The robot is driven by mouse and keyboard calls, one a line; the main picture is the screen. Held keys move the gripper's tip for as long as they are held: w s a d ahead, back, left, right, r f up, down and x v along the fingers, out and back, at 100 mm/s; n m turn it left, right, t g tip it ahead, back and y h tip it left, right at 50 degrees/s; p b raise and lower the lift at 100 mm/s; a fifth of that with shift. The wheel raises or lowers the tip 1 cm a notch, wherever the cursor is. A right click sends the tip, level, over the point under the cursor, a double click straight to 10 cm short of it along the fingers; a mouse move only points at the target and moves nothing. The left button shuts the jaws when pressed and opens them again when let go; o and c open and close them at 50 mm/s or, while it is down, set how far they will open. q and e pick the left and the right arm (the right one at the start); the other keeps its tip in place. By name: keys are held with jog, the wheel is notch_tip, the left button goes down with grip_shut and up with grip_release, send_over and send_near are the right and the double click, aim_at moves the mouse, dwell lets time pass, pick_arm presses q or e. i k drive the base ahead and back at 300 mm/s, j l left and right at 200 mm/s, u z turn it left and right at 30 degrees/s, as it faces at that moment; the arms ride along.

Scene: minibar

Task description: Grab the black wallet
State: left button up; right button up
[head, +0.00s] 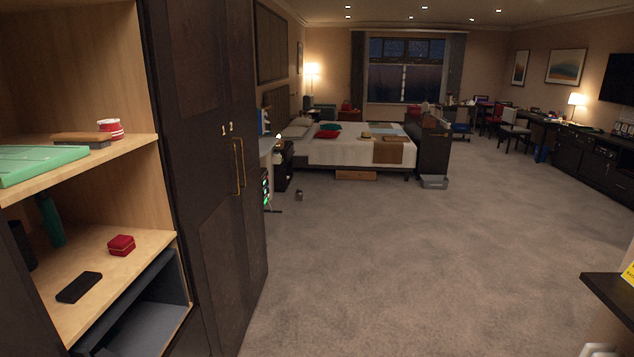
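A flat black rectangular object (79,287) with rounded corners lies on the lower wooden shelf of the open cabinet at the left. It may be the black wallet, but at this size I cannot tell it from a phone. A small red box (121,245) sits to its right and farther back on the same shelf. A brown and dark flat object (82,139) lies on the upper shelf. Neither of my grippers can be made out in the head view.
The upper shelf also holds a green flat case (40,164) and a red-and-white round item (110,129). A dark green cylinder (50,222) stands on the lower shelf. A closed dark wardrobe (205,150) adjoins the cabinet. Carpet (400,260) is open ahead; a dark ledge (610,300) juts in at right.

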aim_at(75, 291)
jog(key=j+u, duration=0.25)
jog(key=u, duration=0.15)
jog(key=k+j+u, duration=0.1)
jog(key=j+u, duration=0.15)
jog(key=u, duration=0.2)
